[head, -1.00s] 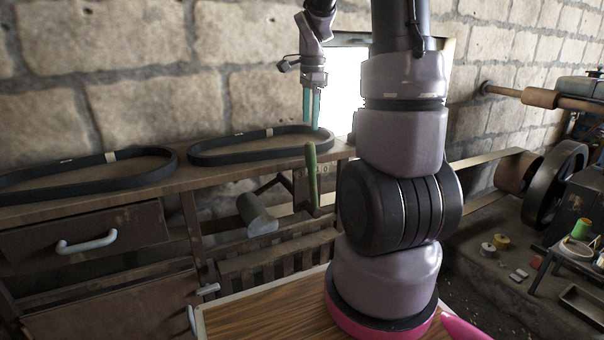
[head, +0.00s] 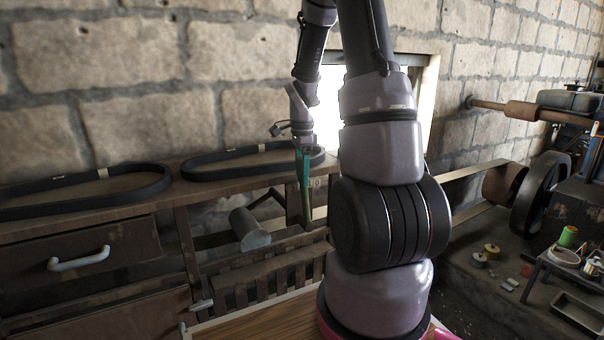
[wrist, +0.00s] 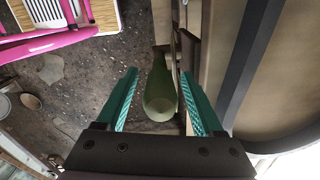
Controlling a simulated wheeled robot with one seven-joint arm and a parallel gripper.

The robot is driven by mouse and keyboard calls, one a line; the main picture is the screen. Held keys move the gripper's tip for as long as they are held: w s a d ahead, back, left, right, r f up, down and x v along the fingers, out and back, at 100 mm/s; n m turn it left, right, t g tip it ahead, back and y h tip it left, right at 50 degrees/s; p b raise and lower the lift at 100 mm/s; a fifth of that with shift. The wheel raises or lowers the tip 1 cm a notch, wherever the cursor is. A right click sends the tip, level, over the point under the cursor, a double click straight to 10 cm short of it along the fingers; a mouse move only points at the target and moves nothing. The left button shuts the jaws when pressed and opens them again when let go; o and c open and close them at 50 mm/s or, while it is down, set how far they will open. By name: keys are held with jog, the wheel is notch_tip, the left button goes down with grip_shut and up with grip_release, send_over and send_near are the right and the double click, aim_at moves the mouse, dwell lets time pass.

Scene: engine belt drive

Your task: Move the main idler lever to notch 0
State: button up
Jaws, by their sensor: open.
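The main idler lever has a green handle (wrist: 161,98) that stands between my two teal fingers in the wrist view, with its rounded end towards the camera. In the head view my gripper (head: 303,172) is down over the lever and largely hides the handle. My gripper (wrist: 159,74) is open, with a finger on each side of the handle and visible gaps to both. A small pale marked plate (head: 319,183) shows just right of the lever; its marks are too small to read, so I cannot tell the lever's notch.
Two black belts (head: 85,190) (head: 250,160) lie on the wooden bench beside the lever. A grey cylinder (head: 249,230) juts out below the bench. A drawer with a pale handle (head: 79,259) is at left. A dark flywheel (head: 543,190) and small table stand at right.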

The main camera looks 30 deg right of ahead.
grip_shut()
dwell(1.4)
